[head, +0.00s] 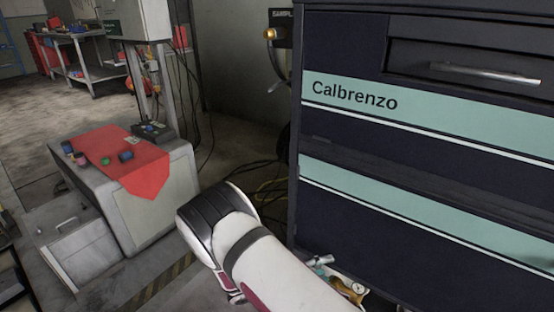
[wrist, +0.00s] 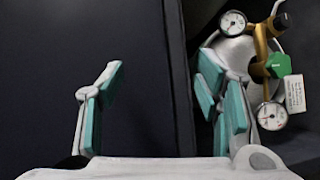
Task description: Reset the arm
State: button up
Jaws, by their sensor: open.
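My gripper (wrist: 160,88) shows in the wrist view with its two teal-padded fingers spread wide apart. Nothing is held between them. The left finger is over a dark flat panel (wrist: 145,40), and the right finger is close to a pale gas cylinder (wrist: 232,50). I cannot tell whether that finger touches the cylinder. In the head view my white arm reaches in from the bottom middle and bends at a black-capped joint. My gripper cannot be made out clearly there.
A brass regulator (wrist: 260,50) with gauges and a green knob tops the cylinder. In the head view a dark Calbrenzo cabinet (head: 420,145) fills the right. Cables lie behind.

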jog(key=s+d+r+m+g+y, duration=0.2)
jog(key=s+d+r+g, duration=0.15)
jog(key=r, duration=0.55)
jog(key=s+d+r+m+g+y, duration=0.1)
jog(key=s+d+r+g+y, duration=0.2)
jog(key=r, duration=0.6)
jog(key=s+d+r+m+g+y, duration=0.2)
jog(key=s+r, duration=0.3)
jog(key=r, duration=0.5)
jog(key=s+a+r+n+t+y, duration=0.15)
jog(key=s+r+y, duration=0.25)
jog(key=s, duration=0.8)
jog(key=s+a+r+t+y, duration=0.15)
jog(key=s+r+y, duration=0.3)
jog(key=s, duration=0.75)
notch_tip(320, 180, up, 32)
jog(key=d+t+p, duration=0.1)
jog(key=t+p, duration=0.3)
jog(key=p, duration=2.7)
jog(key=shift+d, duration=0.15)
